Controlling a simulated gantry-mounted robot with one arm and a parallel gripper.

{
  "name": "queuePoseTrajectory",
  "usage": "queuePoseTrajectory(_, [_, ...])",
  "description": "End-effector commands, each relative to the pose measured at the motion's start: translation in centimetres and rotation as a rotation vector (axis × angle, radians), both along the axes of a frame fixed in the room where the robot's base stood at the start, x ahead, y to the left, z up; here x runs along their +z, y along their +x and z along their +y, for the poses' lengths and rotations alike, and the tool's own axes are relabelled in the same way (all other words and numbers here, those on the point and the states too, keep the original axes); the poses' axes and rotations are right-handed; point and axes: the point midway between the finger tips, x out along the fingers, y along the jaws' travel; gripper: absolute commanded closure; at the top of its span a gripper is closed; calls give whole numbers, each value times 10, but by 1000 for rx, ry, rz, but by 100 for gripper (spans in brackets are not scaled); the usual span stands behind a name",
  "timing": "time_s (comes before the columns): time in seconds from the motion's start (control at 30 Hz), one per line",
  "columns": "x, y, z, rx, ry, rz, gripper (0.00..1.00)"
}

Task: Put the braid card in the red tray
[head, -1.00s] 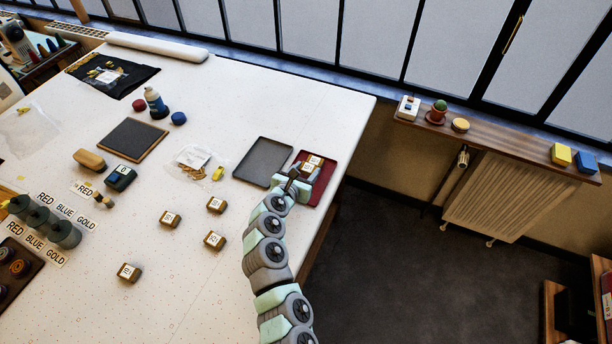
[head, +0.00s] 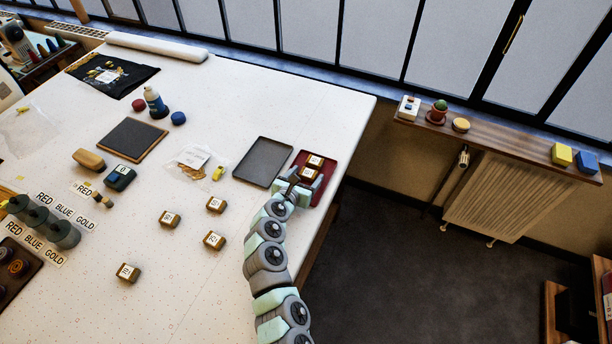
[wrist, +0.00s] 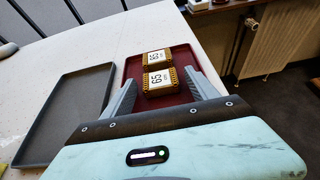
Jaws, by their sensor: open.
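The red tray (head: 329,171) lies at the table's right edge; it also shows in the wrist view (wrist: 184,58). Two small brown-gold cards with white labels lie in it, a far card (wrist: 156,57) and a near card (wrist: 160,82). Their labels look like "65" in the wrist view; I cannot tell which is the braid card. They are close together, one behind the other. My gripper (wrist: 163,80) is open over the tray, with its fingers on either side of the near card. The head view shows my gripper (head: 305,179) at the near part of the tray.
An empty dark grey tray (head: 263,161) lies just left of the red tray. Several similar brown blocks (head: 214,240) stand on the white table left of my arm. A clear bag (head: 193,158) lies beyond them. The table's edge drops off right of the red tray.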

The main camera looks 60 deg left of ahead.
Motion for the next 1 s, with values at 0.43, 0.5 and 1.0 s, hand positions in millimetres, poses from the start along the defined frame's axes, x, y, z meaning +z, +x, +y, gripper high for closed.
queuePoseTrajectory(0.43, [17,-25,-20,5,1,-3,32])
queuePoseTrajectory(0.5, [21,-31,-27,1,0,-3,32])
queuePoseTrajectory(1.0, [46,-80,-68,-1,-2,0,32])
